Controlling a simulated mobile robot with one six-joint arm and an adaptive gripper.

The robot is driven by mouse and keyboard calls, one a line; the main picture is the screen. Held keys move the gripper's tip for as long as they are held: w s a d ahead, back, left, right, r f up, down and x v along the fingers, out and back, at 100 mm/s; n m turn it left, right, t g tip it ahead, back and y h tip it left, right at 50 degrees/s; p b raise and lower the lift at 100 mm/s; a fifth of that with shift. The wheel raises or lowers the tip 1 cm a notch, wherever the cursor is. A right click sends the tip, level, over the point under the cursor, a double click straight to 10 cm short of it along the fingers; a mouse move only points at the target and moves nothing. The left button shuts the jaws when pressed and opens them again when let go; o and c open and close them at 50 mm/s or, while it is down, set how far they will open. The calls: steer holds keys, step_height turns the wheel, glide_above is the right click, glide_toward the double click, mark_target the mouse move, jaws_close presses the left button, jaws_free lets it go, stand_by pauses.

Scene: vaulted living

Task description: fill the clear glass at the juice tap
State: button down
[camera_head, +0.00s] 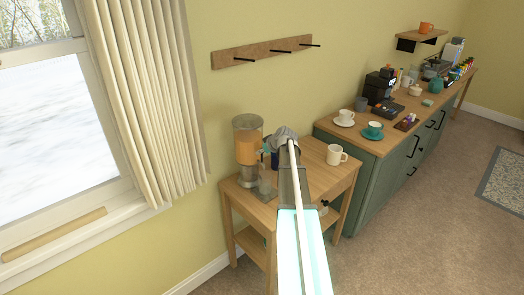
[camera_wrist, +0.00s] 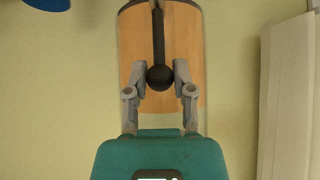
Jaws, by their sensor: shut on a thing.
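The juice dispenser (camera_head: 246,148), a clear tank of orange juice, stands on the small wooden table by the wall. It fills the middle of the wrist view (camera_wrist: 190,50). In that view my gripper (camera_wrist: 160,78) is shut on the black round knob of the tap lever (camera_wrist: 158,35), with a grey finger on each side of it. The clear glass (camera_head: 264,187) appears to stand below the tap at the dispenser's front, upright and apart from my gripper. It is small and partly blends with the base, so I cannot tell its juice level. My arm hides part of the table.
A cream mug (camera_head: 336,154) stands on the small table's right side (camera_head: 318,178). A green cabinet (camera_head: 372,180) adjoins on the right, with cups, a coffee machine (camera_head: 380,86) and other items on top. A window and curtain (camera_head: 150,90) are at left. Carpet is open at right.

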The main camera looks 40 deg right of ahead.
steer(key=shift+s+d+f+b, duration=0.1)
steer(key=shift+s+f+b, duration=0.15)
steer(key=shift+s, duration=0.5)
steer(key=shift+s+d+f+b, duration=0.1)
steer(key=shift+s+f+b, duration=0.2)
steer(key=shift+s, duration=0.45)
steer(key=shift+s+f+b, duration=0.25)
steer(key=shift+s, duration=0.5)
stand_by(5.8)
